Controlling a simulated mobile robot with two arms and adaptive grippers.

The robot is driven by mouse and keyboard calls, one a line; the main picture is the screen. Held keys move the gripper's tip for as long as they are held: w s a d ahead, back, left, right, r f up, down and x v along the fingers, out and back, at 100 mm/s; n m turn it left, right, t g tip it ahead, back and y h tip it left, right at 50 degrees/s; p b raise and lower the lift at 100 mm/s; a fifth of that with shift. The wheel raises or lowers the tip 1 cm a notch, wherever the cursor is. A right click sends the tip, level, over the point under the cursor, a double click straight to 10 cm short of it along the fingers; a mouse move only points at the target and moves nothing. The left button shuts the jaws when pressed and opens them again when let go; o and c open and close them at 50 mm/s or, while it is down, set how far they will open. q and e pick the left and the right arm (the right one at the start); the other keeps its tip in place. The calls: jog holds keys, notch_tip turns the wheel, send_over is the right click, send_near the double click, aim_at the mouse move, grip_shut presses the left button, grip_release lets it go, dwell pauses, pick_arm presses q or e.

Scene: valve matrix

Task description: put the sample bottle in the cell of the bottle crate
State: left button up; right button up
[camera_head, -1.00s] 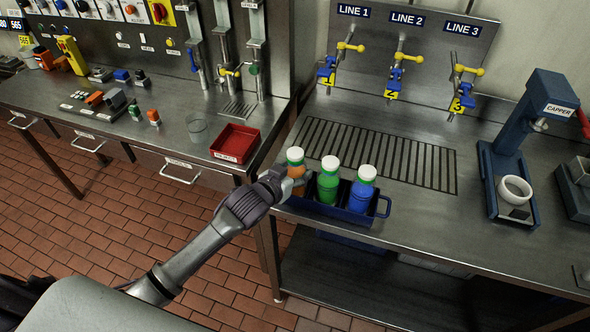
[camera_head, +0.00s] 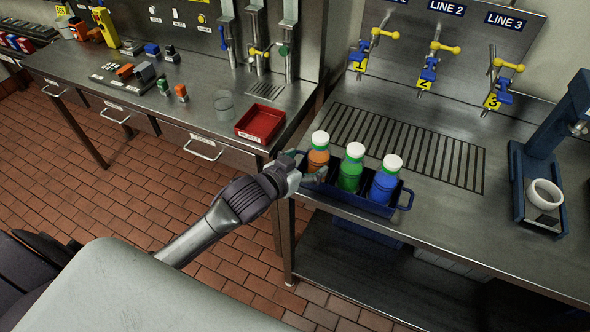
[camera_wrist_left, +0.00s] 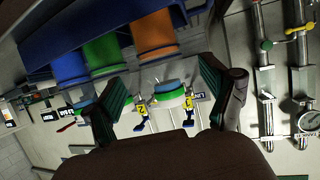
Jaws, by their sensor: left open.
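The blue bottle crate (camera_head: 376,206) stands at the front left edge of the right bench. Three white-capped bottles stand upright in it: orange (camera_head: 318,158) at left, green (camera_head: 350,174) in the middle, blue (camera_head: 384,186) at right. I cannot tell which one is the sample bottle. My left gripper (camera_head: 312,170) is open at the orange bottle, at the crate's left end. In the left wrist view, the orange bottle (camera_wrist_left: 154,32) lies ahead of the spread fingers (camera_wrist_left: 163,95); contact with it is unclear. My right gripper is out of view.
A red tray (camera_head: 260,124) and a clear cup (camera_head: 224,108) stand on the left bench. A dark slotted drain (camera_head: 405,147) lies behind the crate, under the line valves. The blue capper (camera_head: 545,160) stands at right, with free bench between.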

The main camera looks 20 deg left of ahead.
pick_arm(q)
jog(key=v, duration=0.6)
jog(key=s+a+f+n+g+y, duration=0.1)
jog(key=a+f+g, duration=0.15)
jog(key=f, duration=0.85)
jog(key=a+f+g+y, duration=0.1)
jog(key=a+f, duration=0.2)
jog(key=f, duration=0.7)
jog(key=s+a+f+g, duration=0.1)
jog(key=s+f, duration=0.3)
jog(key=f, duration=0.3)
jog(key=s+a+f+g, duration=0.15)
jog(key=s+f, duration=0.25)
jog(key=f, duration=0.4)
jog(key=s+d+f+g, duration=0.1)
jog(key=s+f+g, duration=0.1)
jog(key=s+f, duration=0.4)
jog(key=s+d+f+g, duration=0.1)
jog(key=s+f, duration=0.4)
jog(key=s, duration=0.9)
jog(key=s+d+f+g+y, duration=0.1)
jog(key=s+d+f+g, duration=0.1)
jog(key=s+f, duration=0.4)
jog(key=s+g, duration=0.1)
jog(key=s, duration=0.3)
jog(key=shift+s+f+m+b, duration=0.3)
jog(key=shift+s+f+m, duration=0.05)
jog(key=shift+s+m, duration=0.05)
notch_tip(320, 180, down, 3)
jog(key=b, duration=0.3)
